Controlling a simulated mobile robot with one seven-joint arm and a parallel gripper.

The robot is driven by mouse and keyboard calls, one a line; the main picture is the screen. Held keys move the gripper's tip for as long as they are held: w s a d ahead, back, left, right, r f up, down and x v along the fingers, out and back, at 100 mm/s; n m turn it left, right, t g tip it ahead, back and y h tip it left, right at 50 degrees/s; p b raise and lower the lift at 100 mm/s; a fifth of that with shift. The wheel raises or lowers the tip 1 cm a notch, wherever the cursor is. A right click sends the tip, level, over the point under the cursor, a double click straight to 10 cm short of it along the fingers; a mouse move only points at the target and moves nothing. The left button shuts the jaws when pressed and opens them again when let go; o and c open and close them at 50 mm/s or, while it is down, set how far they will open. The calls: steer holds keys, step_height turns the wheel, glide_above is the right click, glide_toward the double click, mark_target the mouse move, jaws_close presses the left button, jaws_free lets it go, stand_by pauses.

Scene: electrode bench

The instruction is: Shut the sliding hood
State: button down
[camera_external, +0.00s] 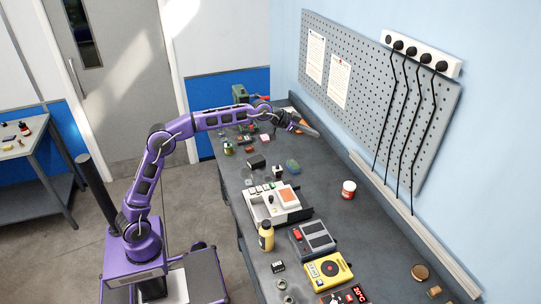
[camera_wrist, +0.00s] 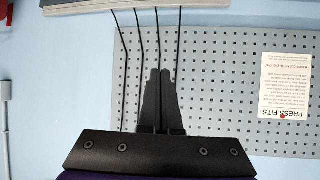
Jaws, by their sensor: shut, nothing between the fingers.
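I cannot clearly make out a sliding hood. A white device (camera_external: 258,208) with an orange panel (camera_external: 288,196) and a dark part along its back edge stands mid-bench; I cannot tell whether that part is a hood. A grey-topped device (camera_external: 314,237) stands nearer the camera. My gripper (camera_external: 316,134) is over the far part of the bench, near the pegboard and well beyond both devices. In the wrist view my gripper (camera_wrist: 160,73) has its black fingers together and empty, facing the pegboard; no device shows there.
The dark bench (camera_external: 345,215) runs along the wall under the pegboard (camera_external: 365,95). A power strip (camera_external: 422,53) has black cords hanging down. A red-and-white cup (camera_external: 348,190), a yellow bottle (camera_external: 266,236) and a yellow meter (camera_external: 328,270) stand on the bench. Small parts clutter the far end.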

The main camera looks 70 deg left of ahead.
mark_target(280, 195)
steer(key=s+a+f+n+g+y, duration=0.1)
steer(key=f+g, duration=0.3)
steer(key=f, duration=1.1)
steer(key=s+a+f+n+g+y, duration=0.1)
steer(key=s+f+g, duration=0.2)
steer(key=f, duration=1.3)
steer(key=shift+g, duration=0.4)
steer(key=shift+s, duration=0.1)
steer(key=shift+s+a+f+b, duration=0.1)
steer(key=shift+s+f+b, duration=0.1)
steer(key=shift+s+b, duration=0.4)
steer(key=s+b, duration=0.2)
steer(key=s, duration=0.4)
steer(key=shift+r+b, duration=0.1)
steer(key=shift+b, duration=0.2)
steer(key=shift+s, duration=0.2)
